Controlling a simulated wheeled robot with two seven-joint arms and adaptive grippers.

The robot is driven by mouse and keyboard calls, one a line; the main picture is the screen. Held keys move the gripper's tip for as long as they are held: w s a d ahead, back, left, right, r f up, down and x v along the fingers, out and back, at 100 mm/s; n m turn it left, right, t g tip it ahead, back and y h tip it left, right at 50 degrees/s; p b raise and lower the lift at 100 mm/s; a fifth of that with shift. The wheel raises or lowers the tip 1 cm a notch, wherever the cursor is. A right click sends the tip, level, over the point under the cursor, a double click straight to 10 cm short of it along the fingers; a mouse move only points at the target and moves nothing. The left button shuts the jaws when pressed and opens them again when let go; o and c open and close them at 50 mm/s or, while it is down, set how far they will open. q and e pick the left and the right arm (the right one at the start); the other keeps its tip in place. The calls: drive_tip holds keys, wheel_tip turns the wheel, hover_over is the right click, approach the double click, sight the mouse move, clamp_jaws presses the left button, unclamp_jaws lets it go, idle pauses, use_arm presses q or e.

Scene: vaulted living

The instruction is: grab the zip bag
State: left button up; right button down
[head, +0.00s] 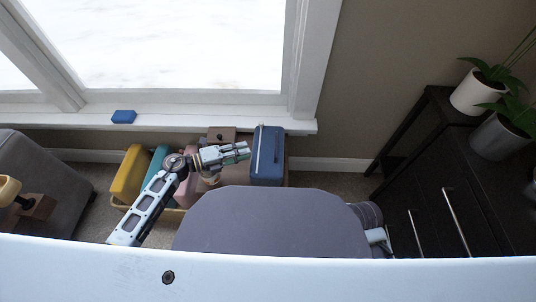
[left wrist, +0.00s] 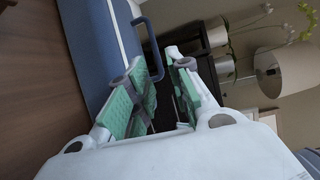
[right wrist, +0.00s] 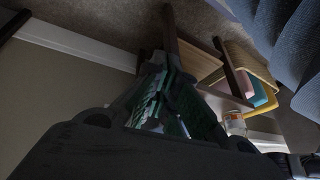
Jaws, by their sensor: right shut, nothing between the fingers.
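A blue box-shaped bag (head: 268,155) with a pale line along its top, likely the zip bag, stands upright below the window in the head view. Its blue side (left wrist: 95,45) and looped handle (left wrist: 153,55) show in the left wrist view. My left gripper (head: 245,149) is just left of the bag's upper part. Its green-padded fingers (left wrist: 163,95) are apart, with the handle just beyond or between their tips; I cannot tell if they touch. My right gripper (right wrist: 163,105) is shut and empty, away from the bag.
A yellow item (head: 131,173), a teal item (head: 156,165) and a pink item (head: 190,190) stand close beside the bag. A small blue block (head: 123,116) lies on the windowsill (head: 220,122). A dark cabinet (head: 450,200) with potted plants is at the right.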

sight(264, 155)
use_arm(q)
drive_tip(key=shift+s+f+g, duration=0.2)
drive_tip(key=shift+f+g, duration=0.05)
drive_tip(key=shift+g, duration=0.05)
use_arm(e)
drive_tip(key=shift+f, duration=0.1)
